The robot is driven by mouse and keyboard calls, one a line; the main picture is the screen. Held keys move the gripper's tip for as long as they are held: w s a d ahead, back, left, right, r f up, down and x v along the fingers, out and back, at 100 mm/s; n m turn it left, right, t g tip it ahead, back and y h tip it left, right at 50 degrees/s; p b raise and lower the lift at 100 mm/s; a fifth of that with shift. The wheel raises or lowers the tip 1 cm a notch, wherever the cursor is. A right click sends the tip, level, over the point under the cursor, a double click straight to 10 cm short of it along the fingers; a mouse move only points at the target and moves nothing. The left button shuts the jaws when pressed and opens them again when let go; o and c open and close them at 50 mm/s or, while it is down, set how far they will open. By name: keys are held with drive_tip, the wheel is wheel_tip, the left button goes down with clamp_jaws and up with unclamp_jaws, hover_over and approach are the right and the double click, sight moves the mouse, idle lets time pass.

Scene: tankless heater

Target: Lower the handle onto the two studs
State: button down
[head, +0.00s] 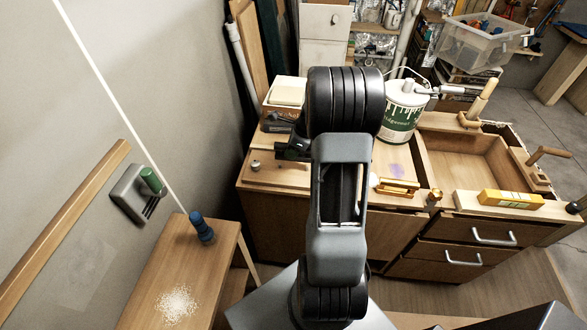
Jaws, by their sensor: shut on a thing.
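My gripper (293,150) is small and dark in the head view, low over the left part of the bench top and partly behind my arm. It is shut, and the handle in it cannot be made out from here. A small round metal knob (255,166) stands on a wooden board (272,179) to the left of the gripper; I cannot tell if it is one of the studs. No pair of studs shows clearly, and my arm covers the middle of the bench.
A brass piece (397,187) and a paint can (403,112) are right of my arm. Farther right are an open wooden compartment (465,163) and a yellow box (510,199). A box with tools (277,118) stands behind the gripper. A wooden table (175,265) is at the left.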

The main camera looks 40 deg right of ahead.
drive_tip(key=shift+f+b, duration=0.75)
drive_tip(key=shift+f, duration=0.75)
drive_tip(key=shift+f+b, duration=0.7)
drive_tip(key=shift+f, duration=0.4)
idle(0.6)
drive_tip(key=c, duration=0.8)
unclamp_jaws()
drive_tip(key=v, duration=1.4)
